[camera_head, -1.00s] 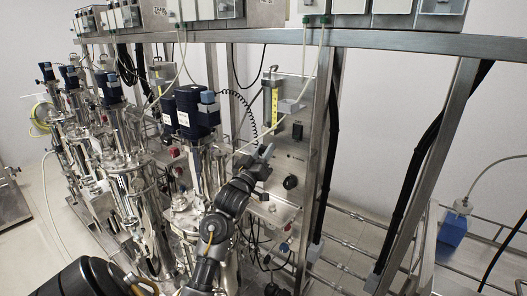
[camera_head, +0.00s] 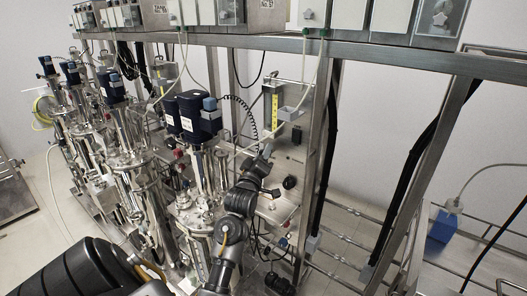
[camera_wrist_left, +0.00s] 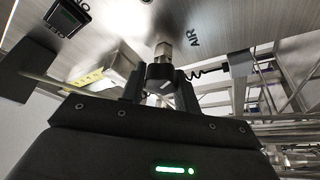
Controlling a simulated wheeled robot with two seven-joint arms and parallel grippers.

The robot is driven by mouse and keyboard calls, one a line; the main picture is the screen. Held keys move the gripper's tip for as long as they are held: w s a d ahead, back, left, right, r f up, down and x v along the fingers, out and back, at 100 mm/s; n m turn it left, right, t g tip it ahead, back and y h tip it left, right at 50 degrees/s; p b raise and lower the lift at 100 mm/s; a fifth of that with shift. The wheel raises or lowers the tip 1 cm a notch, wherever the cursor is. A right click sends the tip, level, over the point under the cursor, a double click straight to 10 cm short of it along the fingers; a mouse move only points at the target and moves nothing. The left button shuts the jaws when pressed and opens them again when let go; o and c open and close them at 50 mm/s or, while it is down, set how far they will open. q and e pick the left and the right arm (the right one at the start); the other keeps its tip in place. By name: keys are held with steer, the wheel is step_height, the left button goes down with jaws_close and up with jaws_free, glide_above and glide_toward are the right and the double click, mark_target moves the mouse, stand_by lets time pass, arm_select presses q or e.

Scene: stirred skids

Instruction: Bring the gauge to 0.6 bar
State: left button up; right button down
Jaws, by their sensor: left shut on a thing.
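My left gripper (camera_head: 267,150) is at the steel panel (camera_head: 284,150) beside the tall rack post in the head view. In the left wrist view its two dark fingers (camera_wrist_left: 160,88) are shut on a dark knob (camera_wrist_left: 158,72). A metal fitting (camera_wrist_left: 163,51) joins the knob to the panel, near the printed word AIR. A small round black part (camera_head: 290,182) sits on the panel just below and right of the gripper; I cannot tell whether it is a gauge or a knob. No gauge needle or number can be read. My right gripper is not in view.
A yellow-scaled tube (camera_head: 273,110) stands above the gripper. A steel vessel with dark blue motor blocks (camera_head: 195,118) stands just left of it, with more vessels beyond. Thin hoses hang nearby. The rack post (camera_head: 319,150) is close on the right. A black switch (camera_wrist_left: 68,17) shows in the wrist view.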

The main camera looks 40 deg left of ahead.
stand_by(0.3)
arm_select(q)
steer(key=o, duration=1)
steer(key=b+v, duration=0.4)
steer(key=v, duration=0.7)
steer(key=shift+w+d, duration=0.1)
